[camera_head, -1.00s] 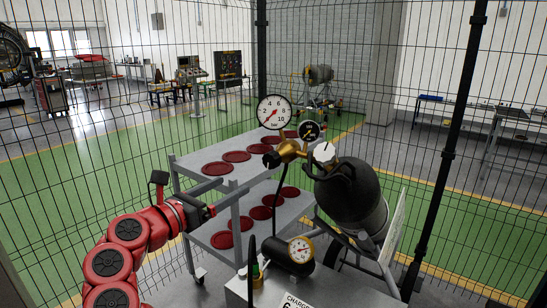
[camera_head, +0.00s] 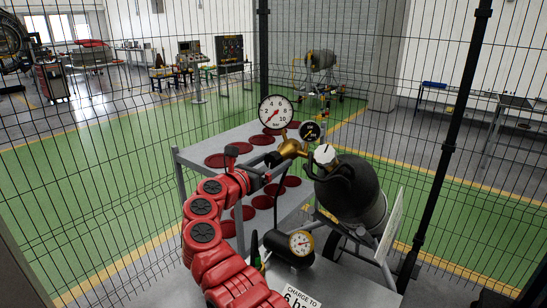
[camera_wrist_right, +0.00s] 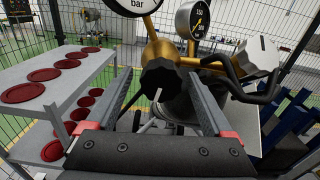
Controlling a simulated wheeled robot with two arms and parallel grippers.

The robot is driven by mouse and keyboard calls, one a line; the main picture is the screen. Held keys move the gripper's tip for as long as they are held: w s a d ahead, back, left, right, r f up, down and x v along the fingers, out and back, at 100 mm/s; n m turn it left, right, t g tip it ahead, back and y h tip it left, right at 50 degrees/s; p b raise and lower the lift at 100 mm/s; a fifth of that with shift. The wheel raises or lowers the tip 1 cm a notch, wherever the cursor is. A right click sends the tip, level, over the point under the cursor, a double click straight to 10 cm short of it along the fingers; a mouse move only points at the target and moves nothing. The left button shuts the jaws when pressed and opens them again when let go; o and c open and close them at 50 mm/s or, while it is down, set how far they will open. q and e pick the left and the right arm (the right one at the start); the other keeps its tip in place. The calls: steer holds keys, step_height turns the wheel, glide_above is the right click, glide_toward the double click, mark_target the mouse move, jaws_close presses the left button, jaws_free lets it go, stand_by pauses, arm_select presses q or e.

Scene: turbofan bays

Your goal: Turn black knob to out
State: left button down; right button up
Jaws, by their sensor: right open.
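The black knob (camera_head: 272,159) sits on the left end of a brass regulator (camera_head: 290,149) on a dark gas cylinder (camera_head: 350,190). In the right wrist view the knob (camera_wrist_right: 160,78) is centred ahead, faceted and facing me. My right gripper (camera_head: 263,174) is just left of and below the knob in the head view. In the wrist view its two fingers (camera_wrist_right: 160,74) are spread apart, one on each side of the knob, with gaps visible. I cannot tell whether the tips reach past its face. Any "out" marking is not readable. My left gripper is not in view.
A large bar gauge (camera_head: 276,111) and a smaller black gauge (camera_head: 309,131) stand above the regulator. A knob with a white face (camera_head: 324,154) is at its right. A grey shelf cart with red discs (camera_head: 214,160) stands left. A small gauge (camera_head: 300,243) sits below; mesh fencing surrounds everything.

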steer(key=shift+w+d, duration=0.15)
jaws_close()
stand_by(0.4)
